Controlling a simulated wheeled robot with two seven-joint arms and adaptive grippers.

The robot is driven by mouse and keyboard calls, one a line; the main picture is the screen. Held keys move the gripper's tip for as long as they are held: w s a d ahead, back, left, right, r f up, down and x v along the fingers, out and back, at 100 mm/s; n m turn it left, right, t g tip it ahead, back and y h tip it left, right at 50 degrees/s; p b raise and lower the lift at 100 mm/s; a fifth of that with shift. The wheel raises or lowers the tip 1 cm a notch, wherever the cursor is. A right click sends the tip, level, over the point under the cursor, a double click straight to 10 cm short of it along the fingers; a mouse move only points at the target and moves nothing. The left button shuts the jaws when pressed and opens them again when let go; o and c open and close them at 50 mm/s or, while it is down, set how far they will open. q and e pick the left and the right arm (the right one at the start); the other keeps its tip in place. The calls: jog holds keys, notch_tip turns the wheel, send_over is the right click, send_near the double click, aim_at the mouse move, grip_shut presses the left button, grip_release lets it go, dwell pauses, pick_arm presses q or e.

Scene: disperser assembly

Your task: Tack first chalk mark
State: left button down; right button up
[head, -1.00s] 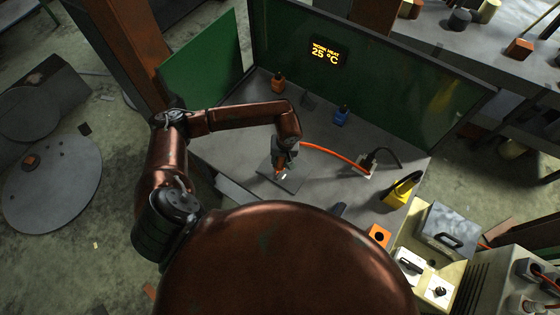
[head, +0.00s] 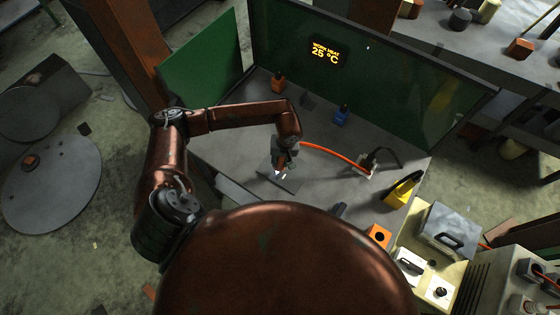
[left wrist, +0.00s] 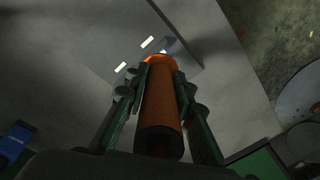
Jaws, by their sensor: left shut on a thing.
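My left gripper (head: 281,158) is shut on an orange torch (left wrist: 162,105), which runs between its two fingers in the left wrist view. The torch points down at a dark grey metal plate (head: 292,184) on the bench. A small bright bluish-white glow shows at the torch's tip, at the plate. Two short white chalk marks (left wrist: 148,42) show on the plate in the left wrist view, to the left of the tip. The torch hides what lies directly under it. Whether the tip touches the plate I cannot tell. My right gripper is not in view.
An orange cable (head: 328,153) runs right across the grey bench (head: 240,140). A yellow item (head: 402,191) and an orange block (head: 378,237) are at right. Green screens enclose the back; a display shows work heat.

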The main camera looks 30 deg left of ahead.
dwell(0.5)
pick_arm(q)
jog(key=shift+r+p, duration=1.45)
jog(key=shift+r, duration=3.05)
